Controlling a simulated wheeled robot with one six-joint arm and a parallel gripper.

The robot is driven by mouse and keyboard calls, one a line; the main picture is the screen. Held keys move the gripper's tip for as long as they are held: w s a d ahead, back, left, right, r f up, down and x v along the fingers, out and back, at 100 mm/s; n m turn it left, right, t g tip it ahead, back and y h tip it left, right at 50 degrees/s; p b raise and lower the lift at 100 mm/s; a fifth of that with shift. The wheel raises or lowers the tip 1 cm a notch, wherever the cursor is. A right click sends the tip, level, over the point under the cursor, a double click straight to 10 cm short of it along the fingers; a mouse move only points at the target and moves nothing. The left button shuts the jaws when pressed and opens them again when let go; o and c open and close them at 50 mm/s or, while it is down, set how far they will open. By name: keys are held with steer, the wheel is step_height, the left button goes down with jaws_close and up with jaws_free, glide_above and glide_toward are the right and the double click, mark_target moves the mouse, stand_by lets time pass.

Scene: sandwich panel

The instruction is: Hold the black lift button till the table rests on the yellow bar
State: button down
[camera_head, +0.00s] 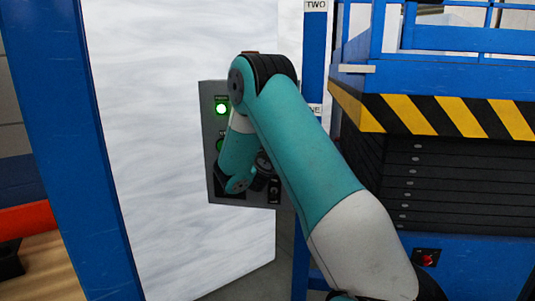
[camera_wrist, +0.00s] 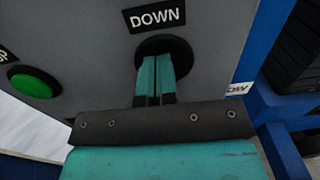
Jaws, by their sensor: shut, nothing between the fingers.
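The black button (camera_wrist: 165,43) sits under a DOWN label on the grey control panel (camera_wrist: 90,50). My gripper (camera_wrist: 154,60) is shut and empty, with its fingertips at the button's face in the wrist view; I cannot tell how far it is pressed. In the head view my arm hides the gripper and the button, while the panel (camera_head: 212,95) shows behind it. The lift table (camera_head: 455,70) is at the right, with a blue railing, a black-and-yellow striped edge and black bellows below. I cannot make out a separate yellow bar.
A green button (camera_wrist: 34,81) is left of the black one. A lit green lamp (camera_head: 222,107) is on the panel. A blue post (camera_head: 316,60) with a TWO label stands between panel and table. A red button (camera_head: 428,260) is on the table's base.

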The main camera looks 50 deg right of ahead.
steer(key=shift+d+r, duration=0.15)
steer(key=shift+r, duration=0.15)
steer(key=b+v, duration=0.5)
steer(key=v, duration=0.9)
steer(key=shift+f, duration=0.4)
